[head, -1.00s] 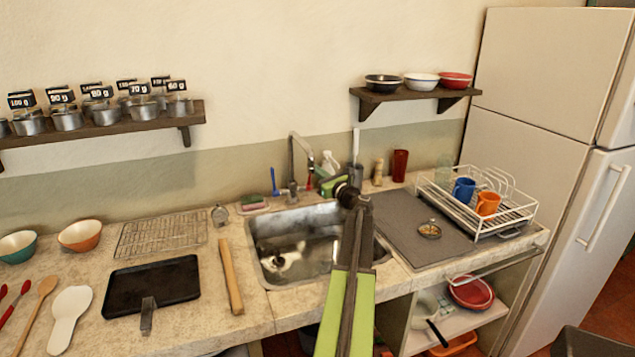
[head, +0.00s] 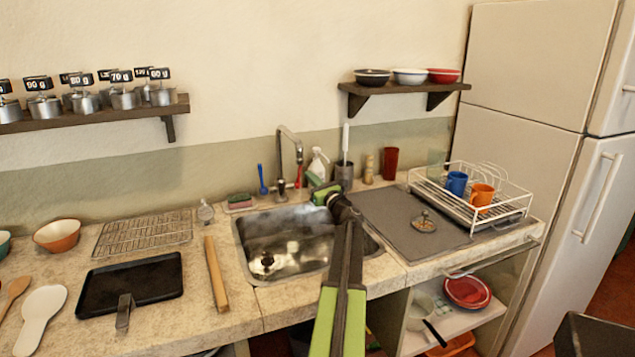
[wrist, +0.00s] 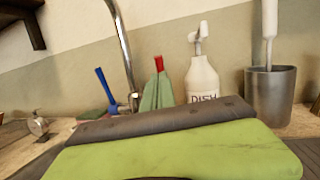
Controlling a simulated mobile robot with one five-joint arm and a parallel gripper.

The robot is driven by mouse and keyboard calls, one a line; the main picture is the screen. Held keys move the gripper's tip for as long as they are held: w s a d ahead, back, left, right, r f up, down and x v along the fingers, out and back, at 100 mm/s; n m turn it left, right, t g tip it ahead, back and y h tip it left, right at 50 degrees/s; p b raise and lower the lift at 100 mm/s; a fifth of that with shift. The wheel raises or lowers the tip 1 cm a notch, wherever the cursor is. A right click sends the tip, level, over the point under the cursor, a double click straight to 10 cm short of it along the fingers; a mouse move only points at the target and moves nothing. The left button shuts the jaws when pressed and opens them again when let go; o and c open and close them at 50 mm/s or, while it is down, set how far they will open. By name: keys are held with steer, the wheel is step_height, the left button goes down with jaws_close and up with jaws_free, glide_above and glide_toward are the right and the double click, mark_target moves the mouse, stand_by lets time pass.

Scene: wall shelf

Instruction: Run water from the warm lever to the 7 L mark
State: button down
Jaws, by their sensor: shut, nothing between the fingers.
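The tap (head: 284,160) rises behind the steel sink (head: 240,243) and also shows in the wrist view (wrist: 122,45). A red lever (head: 298,176) stands just right of the tap and a blue lever (head: 262,180) just left. In the wrist view, a pale green pointed shape covers most of the red lever (wrist: 158,63); the blue lever (wrist: 104,85) is clear. My green gripper (head: 322,194) is shut and empty, over the sink's back right, apart from the red lever in the head view. I see no 7 L mark, and I cannot make out a water stream.
A dish soap bottle (head: 318,163) and a grey holder (head: 344,176) stand behind my gripper. A sponge (head: 240,201) lies left of the tap. A grey mat (head: 392,228) and a white dish rack (head: 512,218) are at right, a wooden stick (head: 215,272) at left.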

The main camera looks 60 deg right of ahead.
steer(key=x, duration=0.4)
steer(key=shift+w+d+p, duration=0.1)
steer(key=shift+p, duration=0.2)
